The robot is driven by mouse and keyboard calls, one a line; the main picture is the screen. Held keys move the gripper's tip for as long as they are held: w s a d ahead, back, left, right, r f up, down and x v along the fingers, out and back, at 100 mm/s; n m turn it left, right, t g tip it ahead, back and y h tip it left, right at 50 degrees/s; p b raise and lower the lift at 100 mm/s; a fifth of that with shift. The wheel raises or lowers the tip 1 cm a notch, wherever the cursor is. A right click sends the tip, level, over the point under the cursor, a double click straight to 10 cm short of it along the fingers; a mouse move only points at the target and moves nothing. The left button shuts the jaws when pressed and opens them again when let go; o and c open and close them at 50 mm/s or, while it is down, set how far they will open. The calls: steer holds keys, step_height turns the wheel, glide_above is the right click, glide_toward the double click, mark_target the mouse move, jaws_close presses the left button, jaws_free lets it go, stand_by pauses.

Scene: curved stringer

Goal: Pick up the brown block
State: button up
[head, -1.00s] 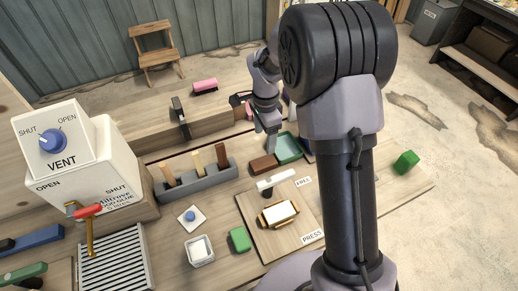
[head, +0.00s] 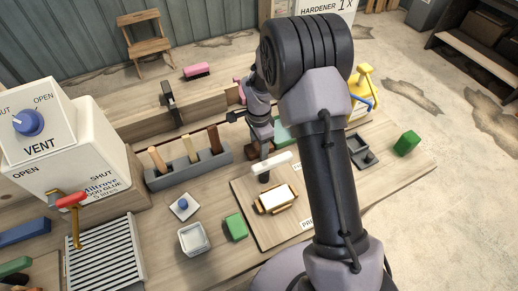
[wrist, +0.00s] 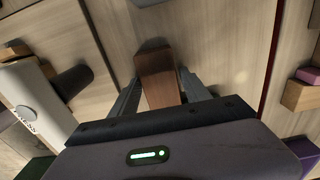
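The brown block (head: 252,155) lies on the bench, partly hidden behind my gripper (head: 265,150) in the head view. In the wrist view the brown block (wrist: 160,82) sits between the two fingers of my gripper (wrist: 161,80), its long side running toward the palm. The fingers stand on either side of it. Narrow gaps seem to show beside the block near the palm, so the gripper looks open; contact at the fingertips is hard to judge.
A teal tray (head: 284,132) lies close behind, partly hidden by my arm. A grey rack (head: 190,168) with upright wooden pieces is at left. A green block (head: 236,227) lies nearer.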

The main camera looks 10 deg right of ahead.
steer(key=c, duration=1)
